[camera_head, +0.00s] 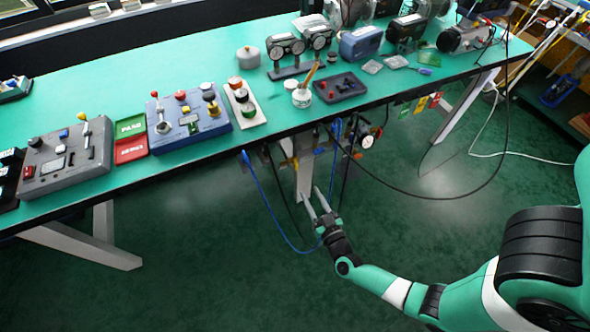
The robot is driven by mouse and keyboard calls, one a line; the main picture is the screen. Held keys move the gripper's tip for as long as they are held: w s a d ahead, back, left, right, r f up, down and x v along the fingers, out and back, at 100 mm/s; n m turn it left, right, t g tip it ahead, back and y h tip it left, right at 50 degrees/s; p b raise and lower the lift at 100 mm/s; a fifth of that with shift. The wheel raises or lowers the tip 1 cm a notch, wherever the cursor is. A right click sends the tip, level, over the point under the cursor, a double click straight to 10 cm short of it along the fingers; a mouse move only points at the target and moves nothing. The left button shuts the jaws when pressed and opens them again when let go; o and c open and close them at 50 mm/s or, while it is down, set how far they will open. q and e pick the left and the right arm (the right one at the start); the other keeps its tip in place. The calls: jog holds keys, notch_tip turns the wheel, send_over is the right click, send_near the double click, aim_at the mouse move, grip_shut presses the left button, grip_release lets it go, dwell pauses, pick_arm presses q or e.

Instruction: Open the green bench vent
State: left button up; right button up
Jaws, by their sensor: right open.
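My right gripper (313,195) is in front of the bench and below its front edge, its two fingers apart and pointing up and away, with nothing seen between them. Beyond the fingertips, under the bench edge, is a cluster of small fittings (288,150) with hoses. I cannot make out a green vent there for certain; the parts are too small and dark. My left gripper is not in view.
The green bench top (190,75) carries a grey control box (65,160), a blue control box (188,117) and several instruments. A blue hose (262,195) and black cables hang near my right gripper. A round gauge (367,141) sits under the edge. Floor in front is clear.

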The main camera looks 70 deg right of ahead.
aim_at(297, 166)
jog(key=b+x, duration=0.3)
jog(key=x, duration=0.7)
jog(key=shift+s+d+b, duration=0.1)
jog(key=shift+b, duration=0.3)
jog(key=shift+w+d, duration=0.25)
jog(key=shift+d, duration=0.05)
grip_shut()
